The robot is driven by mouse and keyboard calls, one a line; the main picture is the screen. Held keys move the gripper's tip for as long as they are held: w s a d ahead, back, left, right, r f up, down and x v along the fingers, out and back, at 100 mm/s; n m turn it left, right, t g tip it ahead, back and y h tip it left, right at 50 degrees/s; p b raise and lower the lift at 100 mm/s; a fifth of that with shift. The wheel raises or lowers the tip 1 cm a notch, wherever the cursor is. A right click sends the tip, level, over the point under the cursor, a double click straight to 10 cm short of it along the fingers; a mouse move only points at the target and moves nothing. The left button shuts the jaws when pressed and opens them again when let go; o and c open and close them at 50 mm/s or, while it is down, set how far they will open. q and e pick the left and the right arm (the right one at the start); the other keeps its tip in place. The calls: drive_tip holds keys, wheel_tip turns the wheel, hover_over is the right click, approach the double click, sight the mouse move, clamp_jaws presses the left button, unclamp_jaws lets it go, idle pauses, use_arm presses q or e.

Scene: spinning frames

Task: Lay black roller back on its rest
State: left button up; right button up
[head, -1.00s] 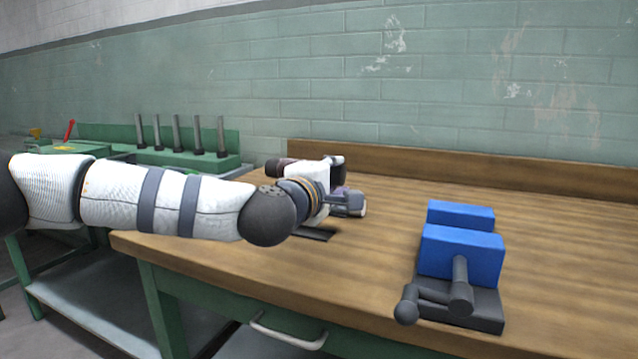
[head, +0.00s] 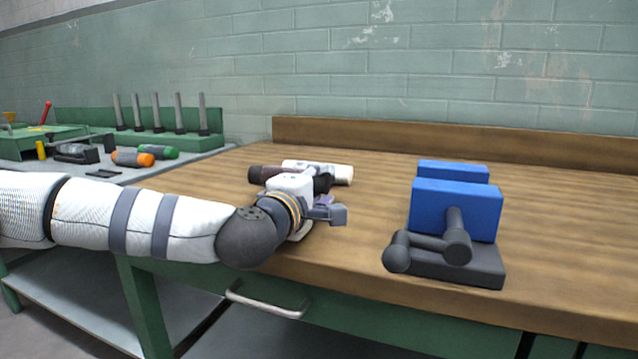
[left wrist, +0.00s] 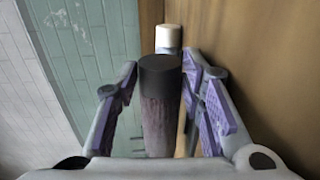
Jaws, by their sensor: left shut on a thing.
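My left gripper (head: 328,211) is low over the wooden bench, left of the blue blocks. It is shut on the black roller, a dark cylinder with a black end and a maroon-streaked body. In the left wrist view the roller (left wrist: 160,105) lies between the purple finger pads, black end away from the palm. In the head view the roller (head: 264,173) shows behind the wrist, partly hidden by it. A white roller (head: 340,173) lies just behind; its end (left wrist: 168,38) also shows in the left wrist view. I cannot make out the rest. My right gripper is not in view.
A dark base with blue blocks (head: 455,206) and a grey crank (head: 428,246) stands on the bench (head: 570,250) at right. A green rack of upright rods (head: 165,142) and orange and green tools (head: 133,159) are on the side table. The bench's right part is clear.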

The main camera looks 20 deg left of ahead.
use_arm(q)
drive_tip(key=shift+s+d+f, duration=0.1)
drive_tip(key=shift+s+f, duration=0.05)
drive_tip(key=shift+f, duration=0.95)
drive_tip(key=o, duration=1.3)
drive_tip(key=shift+s, duration=0.15)
drive_tip(key=s, duration=0.4)
drive_tip(key=s+r, duration=0.1)
drive_tip(key=s, duration=0.6)
drive_tip(key=shift+s+r, duration=0.4)
